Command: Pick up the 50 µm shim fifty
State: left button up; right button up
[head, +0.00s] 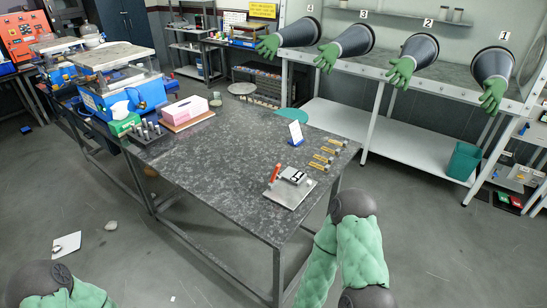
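I cannot pick out the 50 µm shim for certain at this size. Several small yellow-and-dark pieces (322,160) lie in a row near the right corner of the dark speckled table (222,165); their labels are too small to read. A small white sign with a blue base (296,133) stands beside them. Nearer the front edge, a grey plate (287,197) bears a small black-and-white device and a red-orange upright object (275,173). My arms show at the bottom left and the bottom right of centre, off the table; neither gripper shows.
At the table's left end are a pink box (184,109) on a board and a dark rack of several small cylinders (147,131). The table's middle is clear. Behind stands a glovebox bench with green gloves (400,72). A teal bin (464,161) stands on its lower shelf.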

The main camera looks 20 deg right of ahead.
aim_at(330, 162)
jog(key=l+u, duration=0.25)
jog(key=u, duration=0.15)
jog(key=l+u, duration=0.25)
jog(key=u, duration=0.2)
jog(key=l+u, duration=0.55)
jog(key=u, duration=0.25)
